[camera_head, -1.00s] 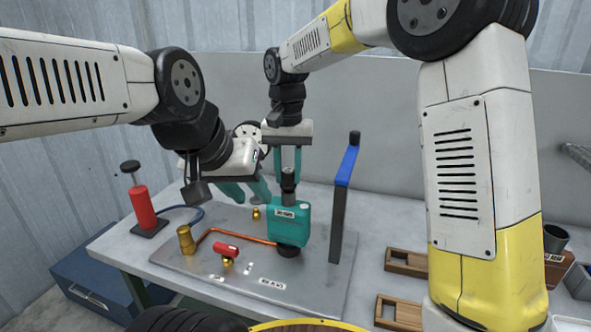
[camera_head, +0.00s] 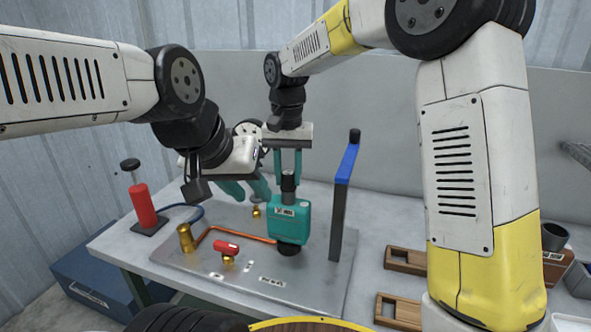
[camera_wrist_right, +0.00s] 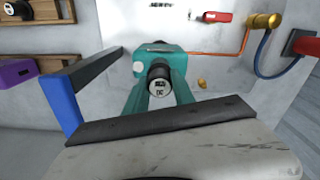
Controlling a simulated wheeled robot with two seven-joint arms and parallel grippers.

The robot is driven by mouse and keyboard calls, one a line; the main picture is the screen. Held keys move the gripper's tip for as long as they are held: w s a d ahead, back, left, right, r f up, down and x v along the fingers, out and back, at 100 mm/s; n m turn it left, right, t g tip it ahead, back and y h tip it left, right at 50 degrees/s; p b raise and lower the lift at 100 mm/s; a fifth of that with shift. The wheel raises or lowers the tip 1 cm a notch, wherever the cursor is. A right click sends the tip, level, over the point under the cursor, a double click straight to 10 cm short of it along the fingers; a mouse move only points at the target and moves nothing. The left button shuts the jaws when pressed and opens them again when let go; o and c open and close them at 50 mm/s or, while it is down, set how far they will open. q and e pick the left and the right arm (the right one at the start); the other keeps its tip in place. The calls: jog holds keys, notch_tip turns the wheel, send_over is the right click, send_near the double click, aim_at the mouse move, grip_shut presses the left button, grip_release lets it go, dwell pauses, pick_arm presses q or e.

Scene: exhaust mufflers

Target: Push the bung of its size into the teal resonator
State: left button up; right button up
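The teal resonator (camera_head: 288,208) stands upright on the grey plate, on a dark round foot. A dark cylindrical bung (camera_head: 288,184) is upright at its top opening; its labelled end faces the right wrist camera (camera_wrist_right: 160,86). How deep it sits is hard to tell. My right gripper (camera_head: 287,176) points straight down, its teal fingers on either side of the bung's upper part, seemingly closed on it. They flank it in the wrist view too (camera_wrist_right: 159,92). My left gripper (camera_head: 249,190) is left of the resonator, its teal fingers apart and empty.
A blue-handled lever (camera_head: 347,165) on a dark post stands close right of the resonator. A copper pipe (camera_head: 240,235), brass fitting (camera_head: 186,238) and red-handled valve (camera_head: 227,247) are at the left. Wooden holders (camera_head: 405,261) lie further right. A red pump (camera_head: 143,205) stands far left.

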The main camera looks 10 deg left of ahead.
jog(key=o, duration=0.5)
notch_tip(320, 180, up, 8)
jog(key=shift+f, duration=0.25)
jog(key=shift+r, duration=0.15)
